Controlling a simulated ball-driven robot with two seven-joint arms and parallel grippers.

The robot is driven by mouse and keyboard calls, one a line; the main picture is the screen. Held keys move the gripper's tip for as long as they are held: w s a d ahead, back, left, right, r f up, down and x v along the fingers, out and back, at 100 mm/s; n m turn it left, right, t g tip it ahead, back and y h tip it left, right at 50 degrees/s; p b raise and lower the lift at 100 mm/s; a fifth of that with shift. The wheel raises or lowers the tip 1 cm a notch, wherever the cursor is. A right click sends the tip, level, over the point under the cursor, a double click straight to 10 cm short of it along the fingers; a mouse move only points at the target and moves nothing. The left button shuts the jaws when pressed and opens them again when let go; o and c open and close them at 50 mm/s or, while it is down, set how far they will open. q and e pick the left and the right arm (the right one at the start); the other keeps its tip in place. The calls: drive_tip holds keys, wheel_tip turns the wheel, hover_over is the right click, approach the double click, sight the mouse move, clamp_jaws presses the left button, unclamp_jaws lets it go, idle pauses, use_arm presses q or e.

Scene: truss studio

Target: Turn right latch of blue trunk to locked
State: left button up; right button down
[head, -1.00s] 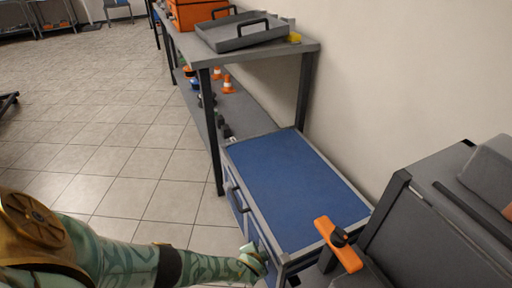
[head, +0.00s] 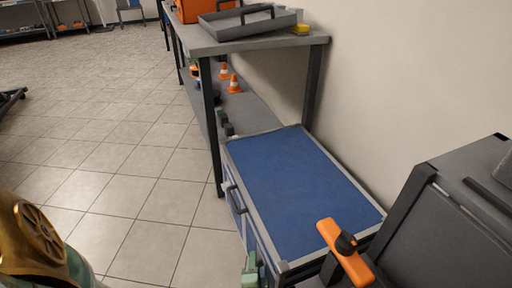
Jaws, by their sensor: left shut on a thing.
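The blue trunk (head: 290,180) has a flat blue lid with grey metal edging, and it is closed. Its front faces left and carries a dark handle (head: 235,198). My left gripper (head: 252,270), pale green, is at the near end of that front, at the bottom edge of the head view. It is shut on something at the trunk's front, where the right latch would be. The latch itself is hidden by the gripper and the picture edge, so its position cannot be told. My right gripper is not in view.
A grey shelf table (head: 262,45) stands beyond the trunk, holding a grey tray (head: 250,22) and an orange case (head: 205,8). Orange cones (head: 233,85) are on its lower shelf.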

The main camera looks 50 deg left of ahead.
use_arm(q)
drive_tip(key=shift+w+d, duration=0.2)
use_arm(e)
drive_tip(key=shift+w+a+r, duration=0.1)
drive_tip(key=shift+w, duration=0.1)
use_arm(q)
drive_tip(key=o, duration=1)
drive_tip(key=shift+s, duration=0.1)
drive_tip(key=p+v, duration=0.2)
drive_tip(key=v, duration=0.6)
drive_tip(key=p+v, duration=0.1)
drive_tip(key=v, duration=0.7)
drive_tip(key=shift+d+f+p, duration=0.15)
drive_tip(key=shift+f+p, duration=0.05)
drive_tip(key=shift+p, duration=0.2)
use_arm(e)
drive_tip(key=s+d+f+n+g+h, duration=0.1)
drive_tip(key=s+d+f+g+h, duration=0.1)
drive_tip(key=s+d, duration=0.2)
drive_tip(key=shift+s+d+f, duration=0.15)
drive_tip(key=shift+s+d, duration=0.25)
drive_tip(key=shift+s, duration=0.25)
